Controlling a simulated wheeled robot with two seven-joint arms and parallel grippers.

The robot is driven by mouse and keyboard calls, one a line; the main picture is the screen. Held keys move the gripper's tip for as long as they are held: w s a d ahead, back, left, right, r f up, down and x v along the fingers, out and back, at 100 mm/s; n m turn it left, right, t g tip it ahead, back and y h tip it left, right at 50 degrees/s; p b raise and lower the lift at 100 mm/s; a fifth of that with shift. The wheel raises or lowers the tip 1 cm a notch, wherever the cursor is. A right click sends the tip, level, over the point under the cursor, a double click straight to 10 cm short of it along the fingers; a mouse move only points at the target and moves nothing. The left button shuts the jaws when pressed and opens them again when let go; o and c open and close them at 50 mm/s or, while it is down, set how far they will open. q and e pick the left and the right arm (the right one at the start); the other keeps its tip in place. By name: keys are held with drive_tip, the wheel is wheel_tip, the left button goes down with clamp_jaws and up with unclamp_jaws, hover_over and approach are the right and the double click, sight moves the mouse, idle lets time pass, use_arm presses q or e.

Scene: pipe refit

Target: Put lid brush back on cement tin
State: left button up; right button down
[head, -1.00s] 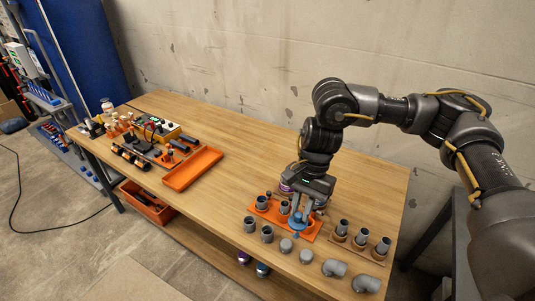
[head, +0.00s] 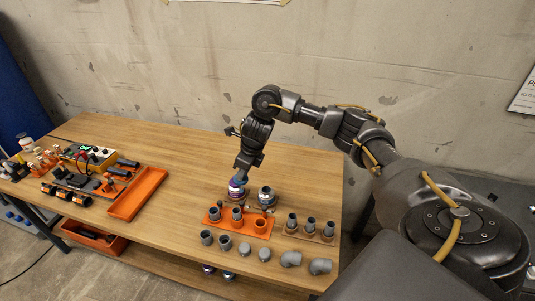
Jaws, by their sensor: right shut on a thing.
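My right gripper (head: 243,173) points down at the back of the workbench and is shut on the lid brush, which is mostly hidden by the fingers and small in the head view. It is directly above a tin with a purple and white label (head: 236,190), which looks like the cement tin. The lid appears at or on the tin's top; I cannot tell whether it is fully seated. A second tin, grey with a dark label (head: 266,198), stands just to the right. My left gripper is not in view.
An orange rack (head: 258,233) with grey fittings stands in front of the tins. A wooden rack (head: 310,236) with grey fittings is to its right. Loose grey fittings line the front edge. An orange tray (head: 137,194) lies to the left, with clear bench between.

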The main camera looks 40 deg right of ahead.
drive_tip(key=d+f+m+h+b, duration=0.1)
drive_tip(key=d+f+m+h, duration=0.1)
drive_tip(key=d+f+m, duration=0.3)
drive_tip(key=d+m, duration=0.3)
drive_tip(key=d, duration=0.2)
drive_tip(key=shift+d, duration=0.25)
drive_tip(key=shift+s+f, duration=0.1)
drive_tip(key=shift+f, duration=0.15)
drive_tip(key=shift+f+b, duration=0.2)
drive_tip(key=shift+b, duration=0.25)
idle(0.5)
drive_tip(key=shift+f+b, duration=0.35)
drive_tip(key=shift+f, duration=0.15)
drive_tip(key=shift+f+b, duration=0.85)
drive_tip(key=shift+f, duration=0.2)
